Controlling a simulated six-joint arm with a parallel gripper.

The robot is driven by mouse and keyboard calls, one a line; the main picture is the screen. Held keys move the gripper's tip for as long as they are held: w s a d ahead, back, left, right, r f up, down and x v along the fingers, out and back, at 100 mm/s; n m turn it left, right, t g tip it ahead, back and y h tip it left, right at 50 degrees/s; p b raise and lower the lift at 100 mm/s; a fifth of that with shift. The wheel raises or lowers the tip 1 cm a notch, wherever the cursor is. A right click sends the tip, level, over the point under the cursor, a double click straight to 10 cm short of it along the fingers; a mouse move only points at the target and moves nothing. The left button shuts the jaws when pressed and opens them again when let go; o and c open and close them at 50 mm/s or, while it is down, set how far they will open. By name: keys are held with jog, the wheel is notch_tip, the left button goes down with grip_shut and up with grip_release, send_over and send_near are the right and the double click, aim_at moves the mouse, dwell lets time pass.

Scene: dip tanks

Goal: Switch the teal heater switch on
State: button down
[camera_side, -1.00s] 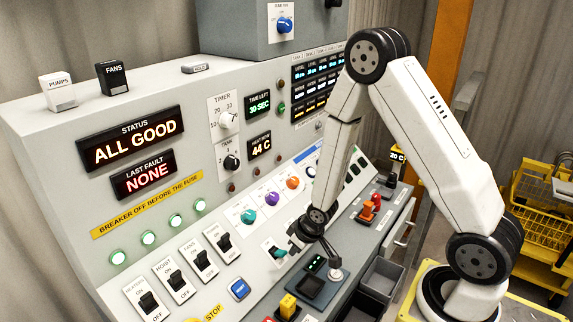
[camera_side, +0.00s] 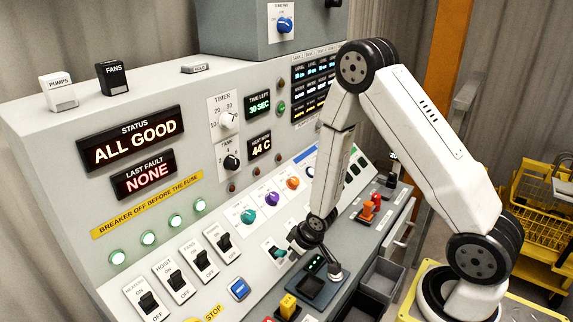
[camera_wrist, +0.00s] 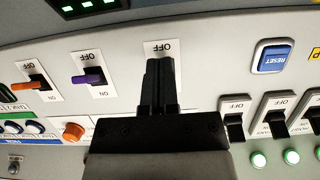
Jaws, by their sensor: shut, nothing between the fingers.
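The teal heater switch (camera_side: 279,252) is a small lever on a white plate on the sloped panel, below the teal knob (camera_side: 248,216). My gripper (camera_side: 291,243) is right beside its plate in the side view; whether it touches the lever is unclear. In the wrist view my gripper (camera_wrist: 161,65) is shut and empty. Its fingers cover the middle of a white plate (camera_wrist: 165,48) marked OFF and hide the lever there. The purple switch (camera_wrist: 88,77) and orange switch (camera_wrist: 32,84) stand in the same row.
The blue RESET button (camera_wrist: 272,57) is beside the teal switch and also shows in the side view (camera_side: 239,289). Several black breaker switches (camera_side: 203,259) line the panel to the left.

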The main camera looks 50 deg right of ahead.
aim_at(278, 252)
jog(key=shift+f, duration=0.55)
jog(key=shift+w+r, duration=0.2)
jog(key=shift+w, duration=0.35)
jog(key=shift+w+r, duration=0.15)
jog(key=shift+w, duration=0.35)
dwell(0.6)
jog(key=shift+w+r, duration=0.1)
jog(key=shift+w, duration=0.25)
jog(key=shift+w+a+r, duration=0.1)
jog(key=shift+w+r, duration=0.15)
jog(key=shift+w, duration=0.4)
jog(key=shift+w+r, duration=0.25)
jog(key=shift+w, duration=0.4)
dwell(0.3)
dwell(0.3)
jog(key=shift+s+r, duration=0.4)
jog(key=shift+s, duration=0.4)
jog(key=shift+s+r, duration=0.2)
jog(key=shift+s, duration=0.5)
jog(key=shift+s+r, duration=0.2)
jog(key=shift+s, duration=0.45)
